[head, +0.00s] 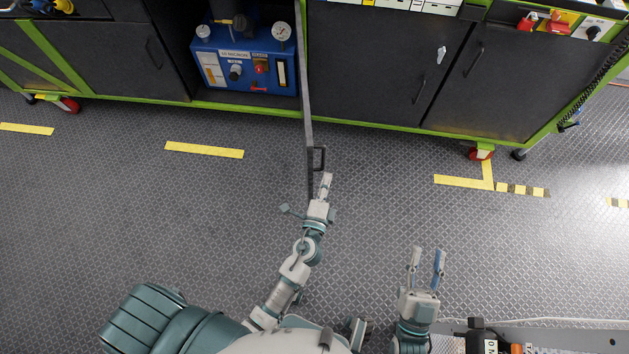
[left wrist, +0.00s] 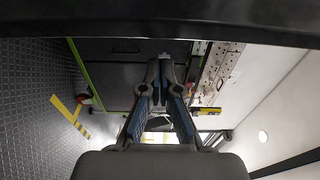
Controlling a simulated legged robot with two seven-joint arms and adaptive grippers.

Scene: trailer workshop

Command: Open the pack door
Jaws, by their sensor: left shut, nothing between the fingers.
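The pack door (head: 308,130) stands swung out from the cabinet, seen almost edge-on as a thin dark panel. Its black handle (head: 321,158) is on the right face near the outer end. The opened bay shows a blue unit (head: 240,64) with gauges. My left gripper (head: 326,178) is shut and empty, just below the handle and right of the door's outer end; I cannot tell whether it touches the door. Its closed fingers also show in the left wrist view (left wrist: 163,85). My right gripper (head: 428,252) is open and empty, low over the floor, away from the door.
Closed dark cabinet doors (head: 367,60) lie right of the bay, and another closed door (head: 125,55) lies left. Red casters (head: 481,154) stand under the green frame. The metal floor (head: 120,210) around is clear, with yellow tape marks (head: 204,150).

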